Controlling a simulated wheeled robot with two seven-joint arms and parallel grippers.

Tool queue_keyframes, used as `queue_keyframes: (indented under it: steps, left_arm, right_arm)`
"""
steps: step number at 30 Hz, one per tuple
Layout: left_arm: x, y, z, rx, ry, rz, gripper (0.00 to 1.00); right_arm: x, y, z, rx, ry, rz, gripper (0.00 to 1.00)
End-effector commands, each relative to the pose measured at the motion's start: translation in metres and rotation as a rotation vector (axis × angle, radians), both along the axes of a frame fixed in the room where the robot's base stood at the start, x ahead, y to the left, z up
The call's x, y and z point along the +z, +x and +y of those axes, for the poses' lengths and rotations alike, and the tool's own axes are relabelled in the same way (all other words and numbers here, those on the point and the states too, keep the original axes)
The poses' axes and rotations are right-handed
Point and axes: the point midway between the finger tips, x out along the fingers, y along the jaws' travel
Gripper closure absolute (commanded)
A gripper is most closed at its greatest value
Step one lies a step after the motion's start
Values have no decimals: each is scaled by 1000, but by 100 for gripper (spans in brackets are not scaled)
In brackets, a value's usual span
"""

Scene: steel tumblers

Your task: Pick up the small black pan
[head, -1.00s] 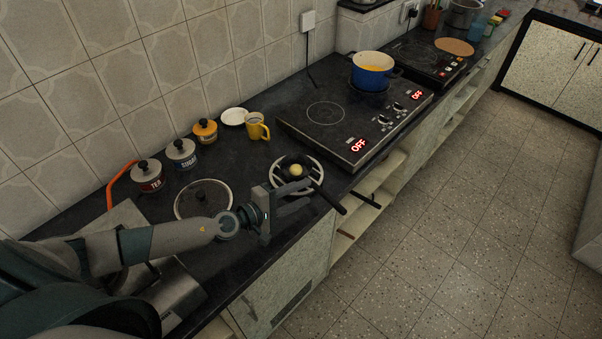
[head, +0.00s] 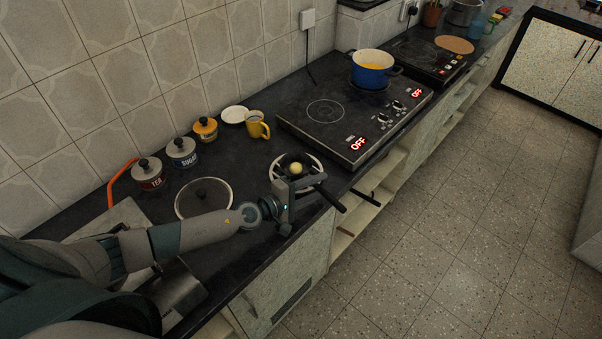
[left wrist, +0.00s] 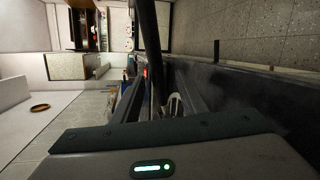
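The small black pan (head: 288,164) sits on a round white-rimmed stand on the counter, with a pale yellow round item (head: 296,168) in it. Its black handle (head: 330,200) points to the lower right, past the counter's front edge. My left gripper (head: 313,190) is at the handle, near the pan's body, and hides part of the pan. In the left wrist view the dark handle (left wrist: 150,50) runs between the two fingers, which look apart on either side of it. My right gripper is not in view.
A glass lid (head: 203,199) lies left of the pan. The black cooktop (head: 325,112) is behind to the right, with a blue pot (head: 372,72) on it. A yellow mug (head: 257,127), a white saucer (head: 234,115) and several canisters (head: 182,152) stand near the wall.

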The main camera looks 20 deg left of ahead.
Motion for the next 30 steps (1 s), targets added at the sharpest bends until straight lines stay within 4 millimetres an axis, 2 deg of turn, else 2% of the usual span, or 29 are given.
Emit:
queue_keyframes:
  steps: [16,17,21,30]
  left_arm:
    - [-1,4,-2,0,0,0,61]
    - [-1,4,-2,0,0,0,65]
    - [-1,4,-2,0,0,0,99]
    - [0,4,-2,0,0,-1,100]
  right_arm:
    - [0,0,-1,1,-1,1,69]
    - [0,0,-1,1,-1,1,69]
    - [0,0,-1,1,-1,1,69]
    - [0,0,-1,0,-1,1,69]
